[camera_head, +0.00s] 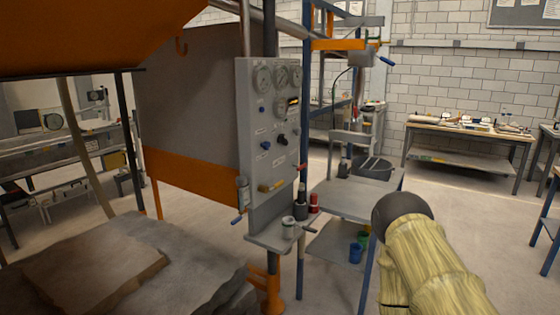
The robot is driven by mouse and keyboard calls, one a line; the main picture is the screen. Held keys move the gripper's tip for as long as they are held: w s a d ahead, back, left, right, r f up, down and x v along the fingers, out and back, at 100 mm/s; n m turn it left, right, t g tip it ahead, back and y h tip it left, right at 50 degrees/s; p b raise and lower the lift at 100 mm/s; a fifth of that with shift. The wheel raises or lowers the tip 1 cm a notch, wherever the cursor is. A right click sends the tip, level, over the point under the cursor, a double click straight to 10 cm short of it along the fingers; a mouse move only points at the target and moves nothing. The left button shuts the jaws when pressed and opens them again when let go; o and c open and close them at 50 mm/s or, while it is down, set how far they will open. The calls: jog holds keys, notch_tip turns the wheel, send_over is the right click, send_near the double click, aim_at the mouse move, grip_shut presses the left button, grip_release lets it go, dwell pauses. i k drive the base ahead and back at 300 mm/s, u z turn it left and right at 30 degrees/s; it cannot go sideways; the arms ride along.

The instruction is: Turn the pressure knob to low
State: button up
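The grey control panel (251,180) stands upright left of the picture's middle. Several round gauges (263,79) sit near its top. Below them are a dark round knob (282,139) and small blue knobs (265,146). The labels are too small to read, so I cannot tell which knob is for pressure or how it is set. My arm (430,262), in a yellowish cover with a dark rounded end, shows at the lower right, well apart from the panel. No gripper fingers show.
A small shelf (262,240) with a metal cup and bottles juts out below the panel. A grey side table (345,203) stands right of it. A rocky bed (195,262) lies at lower left under an orange hood (85,30). Floor at right is partly clear before the benches.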

aim_at(266, 145)
jog(key=z, duration=0.2)
jog(key=i, duration=0.95)
jog(key=u, duration=0.3)
